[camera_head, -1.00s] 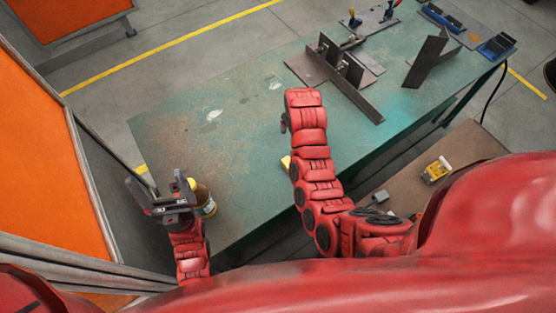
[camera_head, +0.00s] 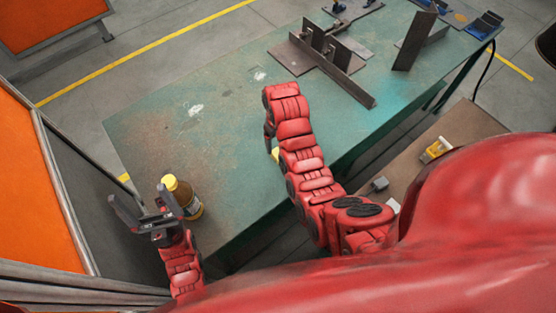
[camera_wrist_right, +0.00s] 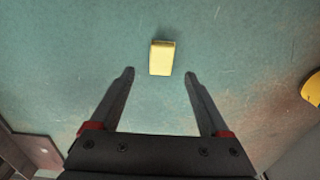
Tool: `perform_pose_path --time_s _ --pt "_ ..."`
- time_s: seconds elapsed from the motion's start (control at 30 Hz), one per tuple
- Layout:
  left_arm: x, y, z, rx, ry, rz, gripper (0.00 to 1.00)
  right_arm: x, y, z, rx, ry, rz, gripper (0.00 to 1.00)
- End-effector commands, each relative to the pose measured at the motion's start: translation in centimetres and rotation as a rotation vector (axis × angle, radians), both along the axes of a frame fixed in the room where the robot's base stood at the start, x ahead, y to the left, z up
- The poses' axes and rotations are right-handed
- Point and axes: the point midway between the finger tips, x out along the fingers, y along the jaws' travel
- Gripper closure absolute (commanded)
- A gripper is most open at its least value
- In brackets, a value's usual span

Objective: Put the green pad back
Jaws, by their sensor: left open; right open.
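I see no green pad in either view. A small yellow block (camera_wrist_right: 162,58) lies on the worn green table (camera_wrist_right: 230,40) in the right wrist view. My right gripper (camera_wrist_right: 160,74) is open, with the block just beyond and between its fingertips, not gripped. In the head view only a sliver of the yellow block (camera_head: 275,154) shows beside my right arm, which hides the rest; the right fingers are mostly hidden there. My left gripper (camera_head: 138,196) is open and empty, left of a brown bottle with a yellow cap (camera_head: 183,196), near the table's left edge.
Welded steel plates (camera_head: 325,55) and an upright dark plate (camera_head: 414,42) stand toward the table's far right. A brown side bench (camera_head: 465,135) holds a yellow-and-white item (camera_head: 436,150). An orange panel (camera_head: 35,190) stands at left. The table's middle left is clear.

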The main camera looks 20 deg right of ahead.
Motion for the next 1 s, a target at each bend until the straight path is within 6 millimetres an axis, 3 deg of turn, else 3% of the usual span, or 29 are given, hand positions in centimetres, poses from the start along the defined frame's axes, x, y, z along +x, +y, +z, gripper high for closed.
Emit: perform_pose_path --time_s 0.1,0.27,0.4,0.63,0.97,1.0 --pt "0.0 0.0 -0.2 0.000 0.000 0.000 0.09 0.0 0.0 -0.5 0.000 0.001 0.000 0.20" --pt "0.0 0.0 1.4 0.000 -0.001 0.000 0.09 -0.2 0.1 -1.2 0.001 0.003 0.000 0.20" --pt "0.0 0.0 2.9 0.000 0.000 0.000 0.09 -0.5 0.2 -2.9 0.001 0.006 0.000 0.20" --pt "0.0 0.0 3.4 0.000 0.000 0.000 0.09 -0.3 0.2 -5.2 0.000 0.001 -0.001 0.20" --pt "0.0 0.0 3.4 0.000 0.000 0.000 0.09 -0.3 0.2 -5.6 0.000 0.000 -0.001 0.20" --pt "0.0 0.0 3.4 0.000 -0.001 0.000 0.09 -0.3 0.2 -5.6 0.000 0.000 -0.001 0.27"
